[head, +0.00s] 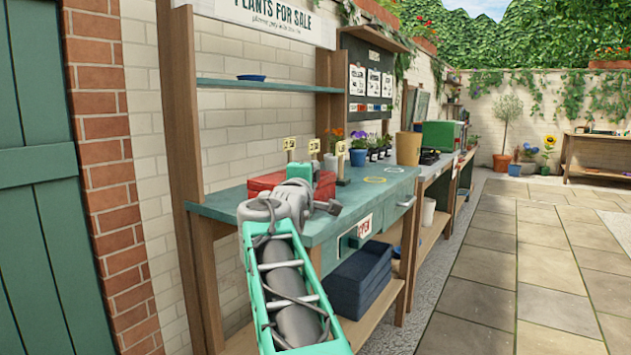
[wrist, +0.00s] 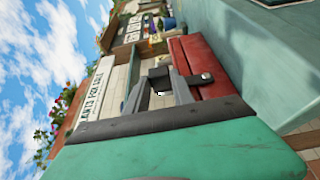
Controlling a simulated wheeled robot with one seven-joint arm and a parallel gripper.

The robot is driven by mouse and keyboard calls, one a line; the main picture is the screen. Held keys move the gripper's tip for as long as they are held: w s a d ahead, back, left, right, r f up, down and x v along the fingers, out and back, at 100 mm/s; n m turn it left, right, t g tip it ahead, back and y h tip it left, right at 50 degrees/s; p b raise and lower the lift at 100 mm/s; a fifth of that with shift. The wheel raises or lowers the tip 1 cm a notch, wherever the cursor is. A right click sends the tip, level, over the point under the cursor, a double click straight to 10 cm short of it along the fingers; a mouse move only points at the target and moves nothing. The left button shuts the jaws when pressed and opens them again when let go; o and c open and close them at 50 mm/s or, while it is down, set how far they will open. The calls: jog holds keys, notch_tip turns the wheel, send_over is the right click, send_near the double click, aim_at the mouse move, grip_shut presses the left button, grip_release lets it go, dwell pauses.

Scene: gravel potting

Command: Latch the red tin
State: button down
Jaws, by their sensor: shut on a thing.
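The red tin (head: 262,184) stands on the green bench top, partly hidden behind my arm and gripper in the head view. In the wrist view the red tin (wrist: 200,55) lies just beyond my fingers, and its lid looks down. A dark metal latch (wrist: 206,78) shows on its front. My gripper (head: 331,207) is at the front of the tin in the head view. In the wrist view my gripper (wrist: 165,84) has its grey fingers against the tin's front at the latch. It is shut on the latch; the exact contact is partly hidden.
The bench top (head: 345,205) carries yellow price tags, potted flowers (head: 358,149) and a tan pot (head: 408,148) further along. A shelf (head: 265,86) hangs above. The paved floor (head: 510,270) to the right is clear.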

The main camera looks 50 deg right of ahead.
jog(key=shift+f, duration=0.1)
jog(key=c, duration=1.1)
grip_release()
jog(key=shift+a, duration=0.1)
jog(key=p+v, duration=0.1)
jog(key=v, duration=0.6)
jog(key=shift+s+a+p, duration=0.2)
jog(key=shift+a+p, duration=0.1)
jog(key=shift+p, duration=0.05)
